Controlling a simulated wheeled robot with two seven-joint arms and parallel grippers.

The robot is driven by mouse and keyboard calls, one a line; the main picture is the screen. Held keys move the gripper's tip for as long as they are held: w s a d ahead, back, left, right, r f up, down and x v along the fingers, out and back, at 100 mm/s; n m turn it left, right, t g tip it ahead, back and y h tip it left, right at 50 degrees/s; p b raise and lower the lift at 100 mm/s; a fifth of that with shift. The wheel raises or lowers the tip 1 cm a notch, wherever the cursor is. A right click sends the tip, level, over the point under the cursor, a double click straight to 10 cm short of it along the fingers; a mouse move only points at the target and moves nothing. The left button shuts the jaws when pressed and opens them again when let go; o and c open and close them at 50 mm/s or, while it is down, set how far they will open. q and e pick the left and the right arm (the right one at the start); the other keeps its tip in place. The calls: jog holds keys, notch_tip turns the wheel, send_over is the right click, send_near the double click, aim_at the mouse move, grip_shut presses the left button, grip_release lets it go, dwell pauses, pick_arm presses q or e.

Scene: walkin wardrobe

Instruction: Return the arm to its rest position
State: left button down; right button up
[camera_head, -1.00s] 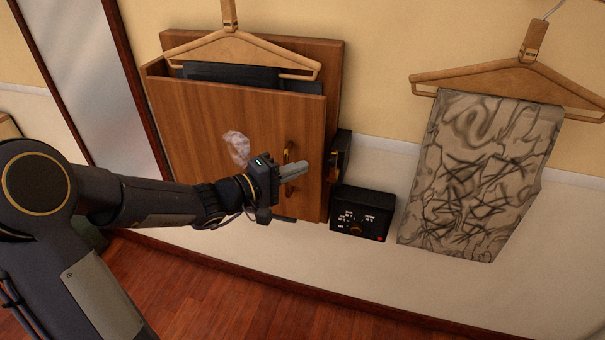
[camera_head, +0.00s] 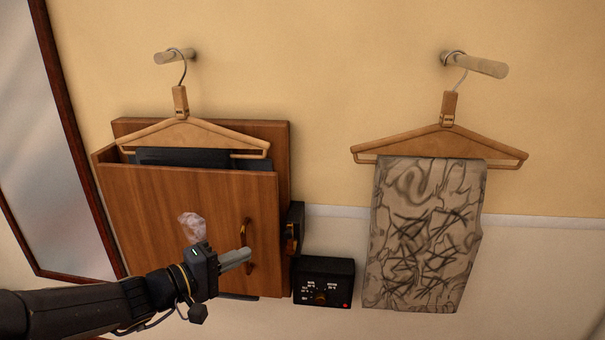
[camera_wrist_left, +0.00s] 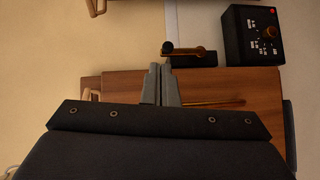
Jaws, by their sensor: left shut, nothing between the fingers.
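My left gripper (camera_head: 236,259) is shut and empty. It is in front of the wooden trouser press (camera_head: 165,215), close to the handle (camera_head: 248,246) on its front panel; I cannot tell whether it touches the handle. In the left wrist view the two grey fingers (camera_wrist_left: 161,85) are together, with the wooden press (camera_wrist_left: 225,85) behind them. My left arm comes in from the lower left. My right gripper is not in view.
A wooden hanger (camera_head: 190,135) hangs above dark cloth in the press. A black control box (camera_head: 323,281) sits right of it. Patterned trousers (camera_head: 425,235) hang from another hanger (camera_head: 440,147) at right. A mirror (camera_head: 45,150) stands at left.

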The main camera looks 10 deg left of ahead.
pick_arm(q)
jog(key=s+d+r+m+g+p, duration=0.1)
jog(key=s+d+r+m+g, duration=0.25)
jog(key=s, duration=0.55)
jog(key=s+a+f+m+g+y+p, duration=0.1)
jog(key=s+f+y, duration=0.1)
jog(key=s, duration=0.4)
jog(key=s+a+f+m+g+y+p, duration=0.1)
jog(key=s+a+f+y, duration=0.1)
jog(key=s, duration=0.4)
jog(key=s+a+f+m+g+y+p, duration=0.1)
jog(key=s+a+f+y, duration=0.1)
jog(key=s, duration=0.4)
jog(key=shift+s+a+y, duration=0.25)
jog(key=shift+s+y, duration=0.05)
jog(key=shift+y, duration=0.6)
jog(key=shift+f, duration=0.1)
